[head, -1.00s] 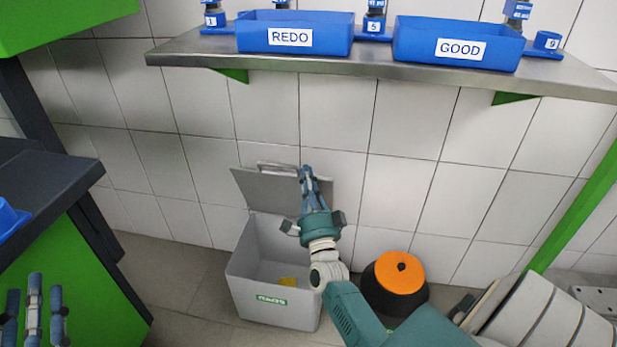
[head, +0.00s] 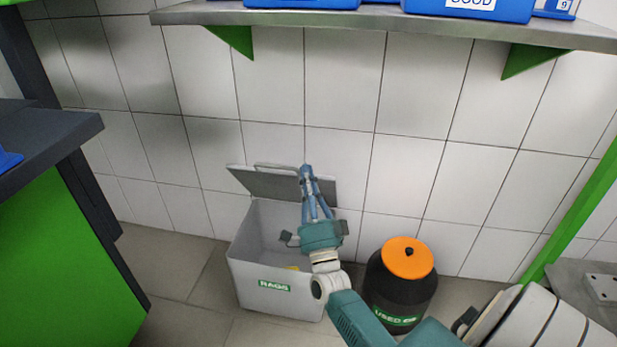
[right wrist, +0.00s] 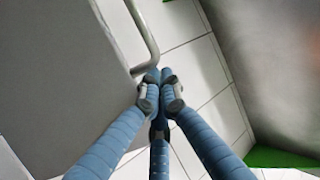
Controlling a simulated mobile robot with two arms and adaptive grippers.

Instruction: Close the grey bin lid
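The grey bin (head: 262,255), labelled RAGS, stands on the floor by the tiled wall with something yellow inside. Its grey lid (head: 270,185) is open, raised at the back, with a bar handle on its upper edge. My right gripper (head: 306,170) is in front of the lid's right part, fingers pointing up. In the right wrist view the fingertips (right wrist: 160,76) are together with nothing visible between them. They are just beside the lid (right wrist: 60,70) and close to the end of its handle (right wrist: 150,40); contact cannot be told. My left gripper is out of view.
A black drum (head: 396,290) with an orange top stands right of the bin. A metal shelf (head: 380,18) with blue trays runs above on the wall. A green cabinet (head: 60,250) with a dark top is at left. Floor left of the bin is clear.

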